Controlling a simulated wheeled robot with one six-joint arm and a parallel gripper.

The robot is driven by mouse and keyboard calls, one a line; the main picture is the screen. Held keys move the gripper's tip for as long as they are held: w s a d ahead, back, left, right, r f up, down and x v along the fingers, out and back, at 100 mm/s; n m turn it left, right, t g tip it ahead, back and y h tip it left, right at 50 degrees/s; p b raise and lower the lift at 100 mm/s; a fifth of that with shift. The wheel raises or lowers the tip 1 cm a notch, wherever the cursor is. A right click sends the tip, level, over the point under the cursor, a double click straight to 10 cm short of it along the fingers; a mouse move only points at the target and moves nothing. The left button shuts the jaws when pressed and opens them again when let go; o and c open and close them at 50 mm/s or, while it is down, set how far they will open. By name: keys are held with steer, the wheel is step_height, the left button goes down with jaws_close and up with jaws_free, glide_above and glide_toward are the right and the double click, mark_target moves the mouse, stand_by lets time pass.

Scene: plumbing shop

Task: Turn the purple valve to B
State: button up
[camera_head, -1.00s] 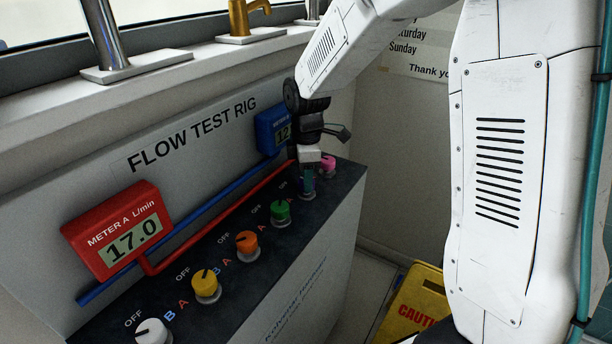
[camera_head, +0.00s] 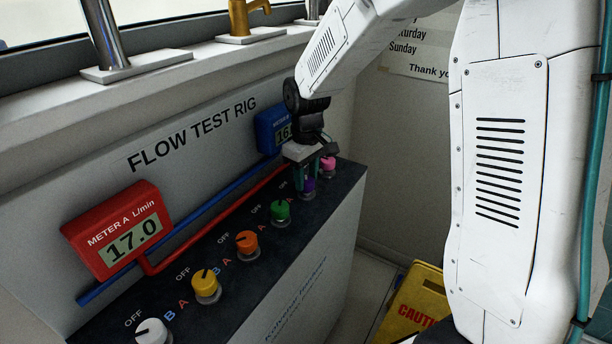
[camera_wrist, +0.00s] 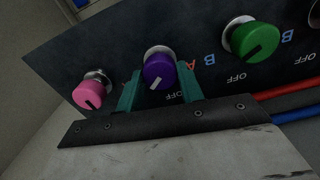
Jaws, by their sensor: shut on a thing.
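The purple valve (camera_wrist: 158,72) sits between the two teal fingers of my gripper (camera_wrist: 160,86) in the wrist view, and the gripper is shut on it. Its white pointer mark faces down and slightly left in that view. A red A is printed just right of the purple valve, with OFF below right. Its B label is not visible. In the head view, the purple valve (camera_head: 309,186) shows partly under my gripper (camera_head: 306,178), between the green and pink valves.
The pink valve (camera_wrist: 88,95) and green valve (camera_wrist: 252,40) stand close on either side. Orange (camera_head: 246,242), yellow (camera_head: 205,284) and white (camera_head: 151,332) valves continue the row. Red meter A (camera_head: 120,230) reads 17.0. Blue meter B (camera_head: 272,132) is partly hidden, showing 16.

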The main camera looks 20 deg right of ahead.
mark_target(307, 180)
steer(key=shift+m, duration=0.7)
steer(key=o, duration=1)
steer(key=shift+r, duration=0.1)
step_height(307, 180, up, 8)
steer(key=shift+f, duration=0.15)
